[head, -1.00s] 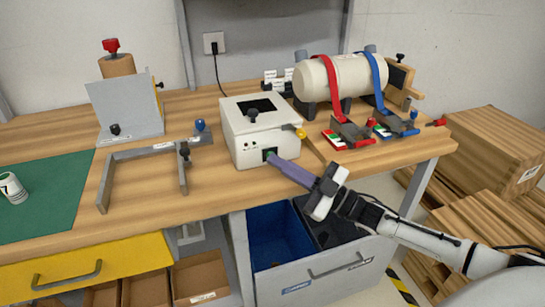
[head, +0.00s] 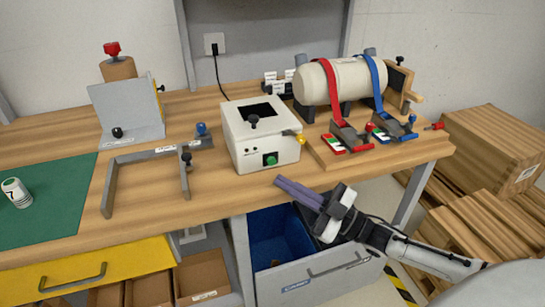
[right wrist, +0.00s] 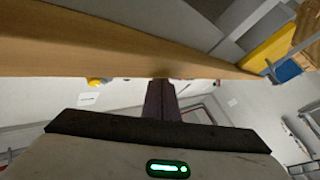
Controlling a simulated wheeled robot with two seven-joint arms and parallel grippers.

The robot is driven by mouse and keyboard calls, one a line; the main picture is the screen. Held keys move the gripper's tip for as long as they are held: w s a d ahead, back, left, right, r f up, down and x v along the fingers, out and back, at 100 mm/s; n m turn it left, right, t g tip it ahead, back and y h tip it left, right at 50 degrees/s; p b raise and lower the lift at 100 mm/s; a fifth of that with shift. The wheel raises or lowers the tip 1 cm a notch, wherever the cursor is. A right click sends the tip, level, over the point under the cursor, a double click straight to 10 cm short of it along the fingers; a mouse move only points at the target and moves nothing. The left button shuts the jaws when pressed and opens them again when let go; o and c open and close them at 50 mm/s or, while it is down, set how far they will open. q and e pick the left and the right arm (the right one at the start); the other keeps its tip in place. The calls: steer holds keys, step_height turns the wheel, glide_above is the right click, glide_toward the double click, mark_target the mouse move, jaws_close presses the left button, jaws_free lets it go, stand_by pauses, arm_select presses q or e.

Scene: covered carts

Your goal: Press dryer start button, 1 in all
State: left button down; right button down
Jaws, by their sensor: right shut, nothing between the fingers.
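The dryer (head: 243,158) is a white box on the wooden bench, with a dark square opening and a black knob on top. Its green start button (head: 270,159) sits on the front face and is fully visible in the head view. My right gripper (head: 278,184) is shut and empty, its purple fingers pointing at the dryer from the front right. The fingertips are apart from the button, a little below and in front of it. In the right wrist view, the shut fingers (right wrist: 161,95) show near the bench's edge. My left gripper is not in view.
A yellow knob (head: 300,138) sticks out at the dryer's right. A cream tank (head: 345,80) with red and blue straps stands right of it. A grey metal frame (head: 150,152) lies at left. An open drawer (head: 325,275) is below the bench edge.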

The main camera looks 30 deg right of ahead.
steer(key=shift+s+a+r+p, duration=0.15)
steer(key=shift+s+p, duration=0.1)
steer(key=shift+s, duration=0.25)
steer(key=shift+s+a+r+p, duration=0.15)
steer(key=shift+s+p, duration=0.1)
steer(key=shift+s, duration=0.25)
